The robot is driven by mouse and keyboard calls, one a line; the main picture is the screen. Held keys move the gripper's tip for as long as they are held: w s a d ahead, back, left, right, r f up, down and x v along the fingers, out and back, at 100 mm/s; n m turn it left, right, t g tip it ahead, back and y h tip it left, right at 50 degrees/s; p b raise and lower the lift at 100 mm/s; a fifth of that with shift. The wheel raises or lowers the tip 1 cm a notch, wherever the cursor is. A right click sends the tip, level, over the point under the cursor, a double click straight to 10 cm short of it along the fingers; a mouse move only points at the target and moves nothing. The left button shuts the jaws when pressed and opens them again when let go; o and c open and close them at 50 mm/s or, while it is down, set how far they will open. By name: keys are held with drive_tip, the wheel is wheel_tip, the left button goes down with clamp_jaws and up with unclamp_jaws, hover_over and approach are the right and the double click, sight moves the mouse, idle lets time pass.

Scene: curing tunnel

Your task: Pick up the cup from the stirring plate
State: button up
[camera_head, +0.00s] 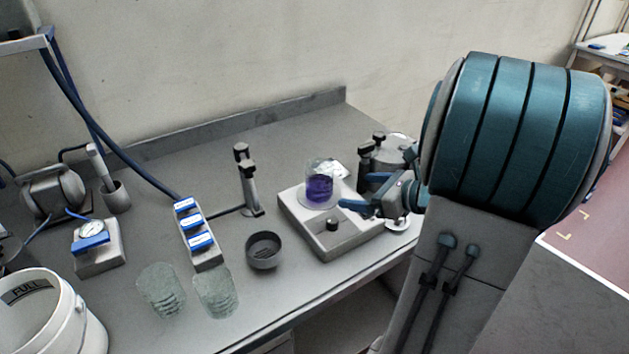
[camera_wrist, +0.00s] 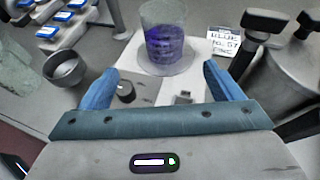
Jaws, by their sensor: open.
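The cup (camera_head: 319,185) is clear with purple liquid and stands upright on the round top of the stirring plate (camera_head: 333,241), a pale box with a dark knob. In the wrist view the cup (camera_wrist: 165,38) is at the top centre, beyond my fingertips. My gripper (camera_head: 358,207) is at the right side of the stirring plate in the head view, close to the cup. In the wrist view my gripper (camera_wrist: 156,78) is open, with its two blue fingers apart and nothing between them. The stirring plate's front with its knob (camera_wrist: 125,91) shows between the fingers.
A clamp stand (camera_head: 248,180) is behind. A metal pot with black clamps (camera_wrist: 290,75) stands close on the right, beside a written label (camera_wrist: 224,40). A white bucket (camera_head: 45,315) is at front left.

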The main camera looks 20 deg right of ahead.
sight(320, 183)
drive_tip(key=x, duration=1.3)
drive_tip(key=shift+w+d, duration=0.1)
drive_tip(key=shift+w, duration=0.4)
drive_tip(key=c, duration=1.2)
